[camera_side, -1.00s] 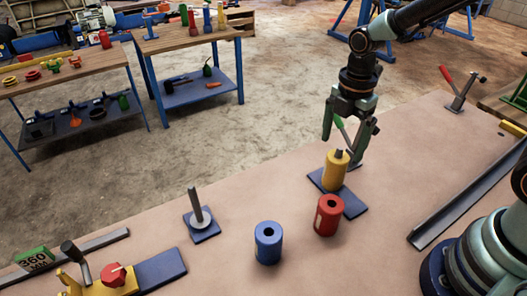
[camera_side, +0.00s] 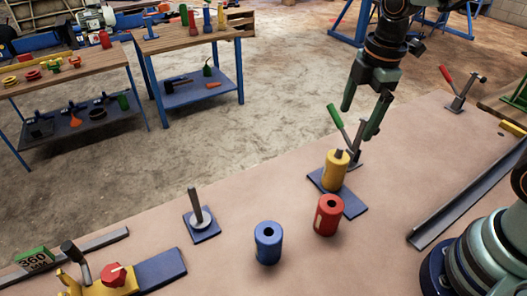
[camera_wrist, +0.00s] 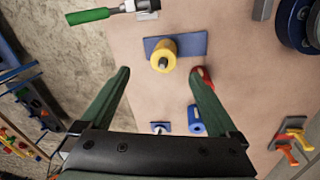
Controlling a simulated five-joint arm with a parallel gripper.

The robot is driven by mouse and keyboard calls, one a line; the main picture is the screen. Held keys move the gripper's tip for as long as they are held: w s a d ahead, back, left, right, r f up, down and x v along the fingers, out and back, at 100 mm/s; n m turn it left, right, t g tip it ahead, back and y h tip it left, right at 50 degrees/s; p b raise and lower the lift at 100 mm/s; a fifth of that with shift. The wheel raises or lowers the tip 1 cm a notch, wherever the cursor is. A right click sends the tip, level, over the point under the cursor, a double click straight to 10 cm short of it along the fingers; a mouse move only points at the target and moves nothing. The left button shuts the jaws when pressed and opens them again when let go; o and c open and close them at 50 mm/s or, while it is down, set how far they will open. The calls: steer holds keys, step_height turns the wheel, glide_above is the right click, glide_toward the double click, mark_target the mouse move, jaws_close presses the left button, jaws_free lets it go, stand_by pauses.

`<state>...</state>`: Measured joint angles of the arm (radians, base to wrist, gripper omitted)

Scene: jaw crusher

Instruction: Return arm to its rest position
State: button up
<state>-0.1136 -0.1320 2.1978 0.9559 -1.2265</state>
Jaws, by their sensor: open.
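My gripper (camera_side: 362,118) is open and empty, in the air above and a little right of the yellow cylinder (camera_side: 334,172). The yellow cylinder stands upright over a post on a blue base plate (camera_side: 352,205). In the wrist view my two fingers (camera_wrist: 160,95) are spread wide, and the yellow cylinder (camera_wrist: 167,48) lies beyond them, not touched. A green-handled clamp (camera_side: 338,118) stands just behind the yellow cylinder, close to my fingertips in the side view. It also shows in the wrist view (camera_wrist: 88,16).
A red cylinder (camera_side: 327,216) and a blue cylinder (camera_side: 268,243) stand on the table. An empty post (camera_side: 196,208) stands on another blue plate. A red-handled clamp (camera_side: 452,86) and a metal rail (camera_side: 460,198) are at right. Open air surrounds my gripper above.

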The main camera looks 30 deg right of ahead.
steer(key=s+d+r+m+t, duration=0.3)
steer(key=r+m, duration=0.3)
steer(key=m, duration=0.9)
steer(key=shift+s+d+r+t, duration=0.15)
steer(key=shift+s+d+t, duration=0.25)
steer(key=shift+s+t, duration=0.3)
